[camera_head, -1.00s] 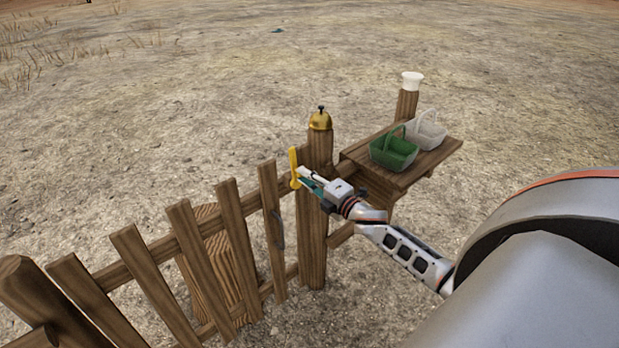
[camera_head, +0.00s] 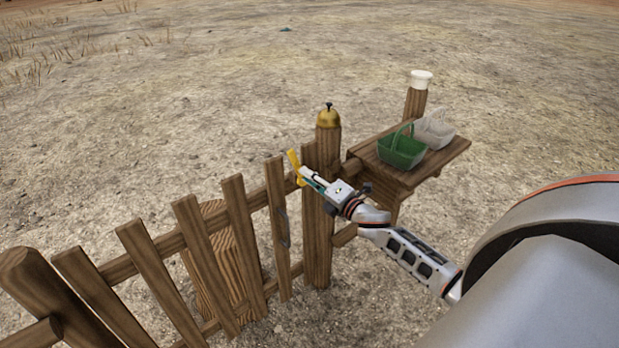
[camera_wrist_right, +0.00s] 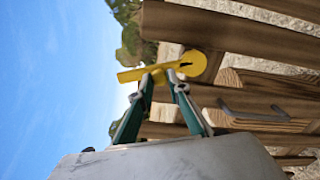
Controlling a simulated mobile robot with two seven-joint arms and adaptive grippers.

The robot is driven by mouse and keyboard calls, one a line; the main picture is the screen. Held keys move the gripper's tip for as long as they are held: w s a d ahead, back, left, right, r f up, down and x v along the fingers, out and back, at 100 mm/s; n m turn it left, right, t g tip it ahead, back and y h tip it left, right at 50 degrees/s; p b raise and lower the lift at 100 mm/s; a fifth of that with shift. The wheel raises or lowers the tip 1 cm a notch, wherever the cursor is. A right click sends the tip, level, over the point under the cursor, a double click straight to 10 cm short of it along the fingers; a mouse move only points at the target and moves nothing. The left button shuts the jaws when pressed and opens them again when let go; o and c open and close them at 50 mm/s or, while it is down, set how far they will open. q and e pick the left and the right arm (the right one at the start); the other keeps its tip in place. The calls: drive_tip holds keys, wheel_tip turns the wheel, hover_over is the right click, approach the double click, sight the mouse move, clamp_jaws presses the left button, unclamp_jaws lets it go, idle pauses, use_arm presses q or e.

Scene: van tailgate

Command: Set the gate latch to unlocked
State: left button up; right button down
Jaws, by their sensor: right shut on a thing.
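The yellow gate latch (camera_head: 296,168) sits at the top of the wooden gate (camera_head: 233,209), beside the gate post (camera_head: 325,215). In the head view its lever is tilted a little to the left of upright. My right gripper (camera_head: 303,176) is at the latch, shut on its lever. In the right wrist view the latch (camera_wrist_right: 160,71) lies between the teal fingers of my right gripper (camera_wrist_right: 158,88), with its round end to the right. My left gripper is not in view.
A brass bell (camera_head: 328,117) stands on top of the gate post. Open ground lies beyond.

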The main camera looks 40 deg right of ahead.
drive_tip(key=c, duration=1.9)
unclamp_jaws()
drive_tip(key=s, duration=1.2)
drive_tip(key=shift+d, duration=0.45)
